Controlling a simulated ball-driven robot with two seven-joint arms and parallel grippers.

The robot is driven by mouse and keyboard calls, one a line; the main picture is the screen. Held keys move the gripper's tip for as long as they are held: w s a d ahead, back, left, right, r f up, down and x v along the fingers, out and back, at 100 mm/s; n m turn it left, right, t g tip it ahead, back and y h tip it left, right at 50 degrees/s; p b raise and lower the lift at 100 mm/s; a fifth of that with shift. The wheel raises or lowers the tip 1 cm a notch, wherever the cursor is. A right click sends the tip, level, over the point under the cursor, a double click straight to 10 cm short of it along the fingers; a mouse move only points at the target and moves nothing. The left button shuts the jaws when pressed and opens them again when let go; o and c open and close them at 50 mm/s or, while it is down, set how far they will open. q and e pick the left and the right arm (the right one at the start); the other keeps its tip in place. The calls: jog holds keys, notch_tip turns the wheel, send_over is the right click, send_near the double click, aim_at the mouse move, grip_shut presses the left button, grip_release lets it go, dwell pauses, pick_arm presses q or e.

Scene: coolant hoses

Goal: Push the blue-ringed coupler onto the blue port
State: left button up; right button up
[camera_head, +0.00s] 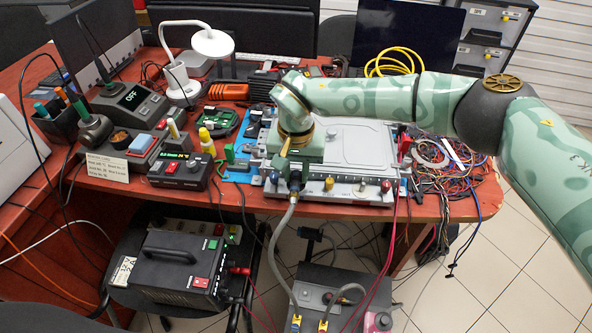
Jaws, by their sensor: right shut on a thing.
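My right gripper (294,178) reaches in from the right and points down at the front left of a grey bench unit (350,150). It is shut on the dark end coupler (294,193) of a grey hose (284,235). The coupler's ring colour is too small to tell, and the jaws hide part of it. The unit's front panel has a yellow fitting (328,184) and a red one (386,186). Whether the coupler touches a port cannot be told. My left gripper is not in view.
The hose hangs over the table's front edge to a grey box (335,300) below. Red cables (388,240) hang right of it. Tangled wires (450,165) lie right of the unit. A black power supply (178,268) stands lower left. Small devices crowd the left tabletop.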

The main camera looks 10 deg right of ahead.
aim_at(295, 174)
dwell(0.4)
jog(key=o, duration=1.3)
jog(key=shift+a+r+p, duration=0.1)
jog(key=shift+r+p, duration=0.65)
jog(key=shift+r, duration=1.25)
jog(key=shift+r+p, duration=0.6)
jog(key=shift+r, duration=0.9)
